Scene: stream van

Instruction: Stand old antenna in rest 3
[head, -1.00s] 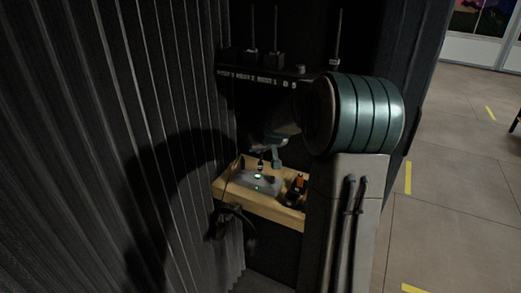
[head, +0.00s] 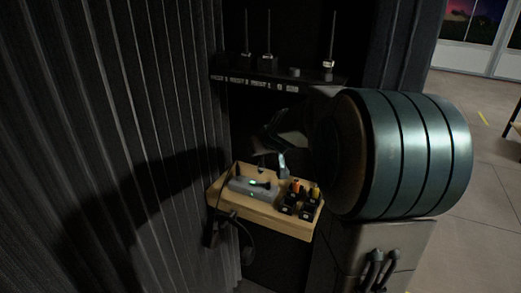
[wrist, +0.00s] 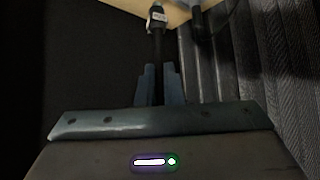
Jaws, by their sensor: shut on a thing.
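My gripper (wrist: 158,85) is shut on a thin black antenna (wrist: 157,48) in the wrist view. The antenna runs away from the fingers to a thicker end with a white label and a pale metal tip. In the head view my gripper (head: 280,158) hangs just above the wooden tray; the held antenna is hard to make out there. The dark shelf (head: 233,76) above carries a row of small pale labels, too blurred to read surely. Upright antennas stand on it at left (head: 247,36), beside that (head: 267,38) and at right (head: 330,42).
The wooden tray (head: 265,217) holds a grey device (head: 246,187) with a green light and several black blocks (head: 289,205), some with orange or yellow tops. A black cable hangs at its front left. A ribbed dark wall (head: 110,150) closes the left side.

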